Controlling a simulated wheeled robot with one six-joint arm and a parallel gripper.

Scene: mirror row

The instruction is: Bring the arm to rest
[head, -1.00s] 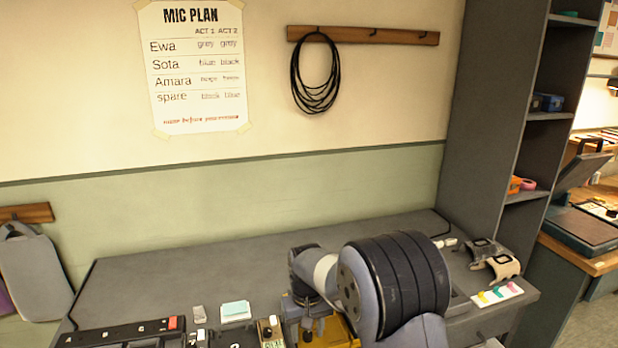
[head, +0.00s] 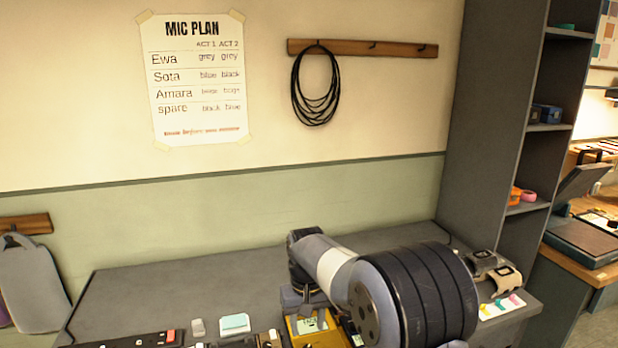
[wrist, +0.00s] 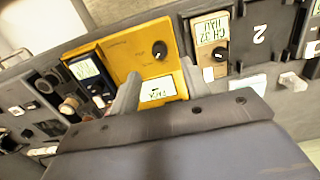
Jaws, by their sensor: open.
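My arm reaches over the grey desk (head: 180,285) from the lower right of the head view. My gripper (head: 310,318) points down over a yellow device with a knob and a small display (head: 304,338). In the wrist view my gripper (wrist: 160,92) has its two fingers apart, one at each side of the display on the yellow device (wrist: 140,48). Nothing is seen held between them. I cannot tell whether the fingertips touch the device.
A blue device (wrist: 88,75) and a beige device (wrist: 210,40) flank the yellow one. A black strip with a red switch (head: 130,340) and a pale pad (head: 234,323) lie left. A tall shelf (head: 480,130) stands right. The desk's back left is clear.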

